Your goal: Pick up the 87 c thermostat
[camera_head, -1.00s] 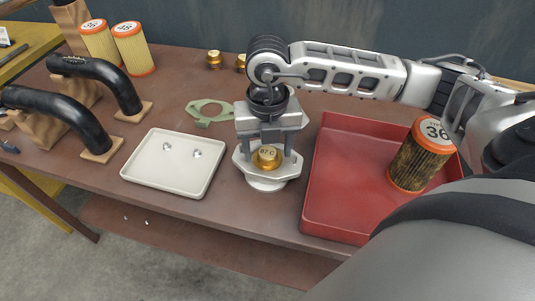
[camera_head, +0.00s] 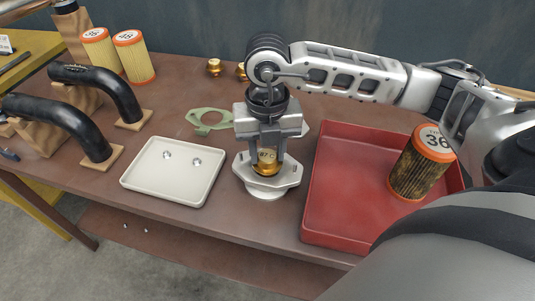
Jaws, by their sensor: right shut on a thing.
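The 87 c thermostat (camera_head: 266,166) is a small gold-coloured part with a label on top, partly hidden by my gripper. It sits in the white housing (camera_head: 268,192) near the table's front edge. My right gripper (camera_head: 267,160) points down from above, with its fingers on either side of the thermostat and shut on it. I cannot tell whether the thermostat has lifted off the housing. My left gripper does not show.
Right of the housing is a red tray (camera_head: 325,217) with a filter marked 36 (camera_head: 420,165) in it. Left is a white tray (camera_head: 150,188) with two small metal parts. A green gasket (camera_head: 210,121), brass parts (camera_head: 214,68), black hoses (camera_head: 105,78) and orange-capped filters (camera_head: 134,57) stand further away.

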